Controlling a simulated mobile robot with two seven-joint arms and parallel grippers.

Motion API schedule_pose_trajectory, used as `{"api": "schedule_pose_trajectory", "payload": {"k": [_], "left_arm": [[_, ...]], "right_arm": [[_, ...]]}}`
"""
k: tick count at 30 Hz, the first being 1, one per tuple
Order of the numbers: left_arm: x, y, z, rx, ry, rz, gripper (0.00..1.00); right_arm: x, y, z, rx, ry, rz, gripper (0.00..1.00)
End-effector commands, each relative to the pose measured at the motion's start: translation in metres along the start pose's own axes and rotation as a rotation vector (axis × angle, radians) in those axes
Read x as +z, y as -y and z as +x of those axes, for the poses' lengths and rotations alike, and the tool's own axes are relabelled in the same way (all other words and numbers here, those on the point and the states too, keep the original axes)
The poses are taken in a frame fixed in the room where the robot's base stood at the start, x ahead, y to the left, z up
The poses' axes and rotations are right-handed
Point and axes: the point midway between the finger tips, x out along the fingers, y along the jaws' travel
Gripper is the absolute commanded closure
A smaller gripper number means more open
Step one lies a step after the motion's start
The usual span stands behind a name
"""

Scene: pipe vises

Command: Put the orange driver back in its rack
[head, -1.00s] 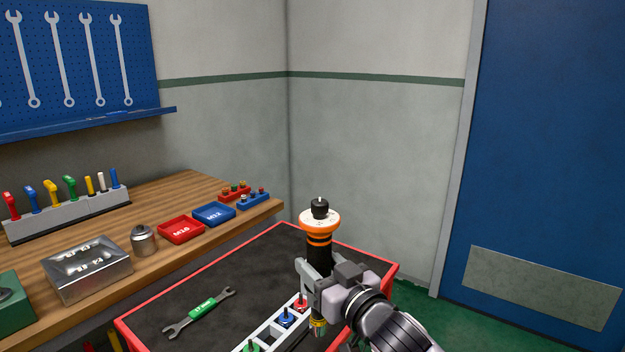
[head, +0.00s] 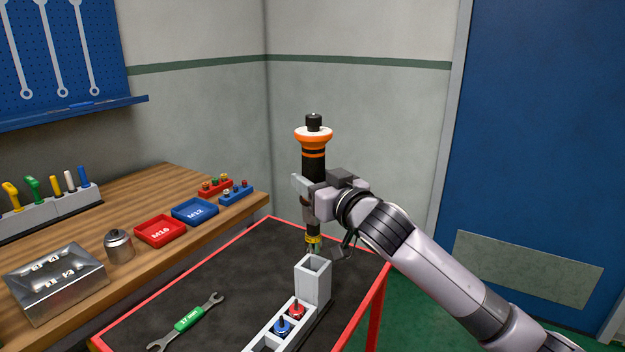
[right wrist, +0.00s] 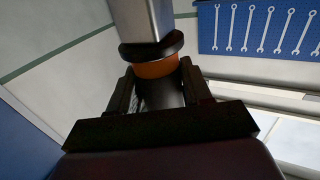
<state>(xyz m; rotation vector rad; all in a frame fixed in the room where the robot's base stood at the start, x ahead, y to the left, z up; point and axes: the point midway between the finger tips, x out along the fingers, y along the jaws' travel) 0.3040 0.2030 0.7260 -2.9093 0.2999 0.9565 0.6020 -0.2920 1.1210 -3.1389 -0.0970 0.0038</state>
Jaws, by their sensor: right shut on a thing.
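The orange driver (head: 314,165) is black with an orange and white collar near its top and a yellow ring near its lower tip. It is upright. My right gripper (head: 306,196) is shut on its black body. The driver's tip is just above the open square top of the tall grey rack holder (head: 313,284), apart from it or barely at its mouth; I cannot tell which. In the right wrist view the driver's orange band (right wrist: 156,68) shows between the fingers (right wrist: 158,92). My left gripper is out of view.
The low part of the rack holds a red piece (head: 297,310) and a blue piece (head: 282,327). A green-handled wrench (head: 187,318) lies on the dark red-edged cart top (head: 245,262). A wooden bench (head: 150,195) with trays stands at left.

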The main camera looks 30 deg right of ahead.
Motion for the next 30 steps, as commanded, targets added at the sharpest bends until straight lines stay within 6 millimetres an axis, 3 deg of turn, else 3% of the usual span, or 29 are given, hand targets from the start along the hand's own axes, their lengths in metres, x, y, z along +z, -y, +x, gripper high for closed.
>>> {"api": "schedule_pose_trajectory", "payload": {"k": [11,19,30], "left_arm": [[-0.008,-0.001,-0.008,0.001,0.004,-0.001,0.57],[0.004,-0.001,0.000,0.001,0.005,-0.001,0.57],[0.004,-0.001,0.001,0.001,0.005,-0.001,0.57]], "right_arm": [[-0.007,0.000,-0.001,0.001,-0.008,0.000,1.00],[0.014,0.000,-0.001,0.001,-0.010,-0.001,1.00],[0.015,0.000,-0.001,0.001,-0.010,-0.002,1.00]]}}
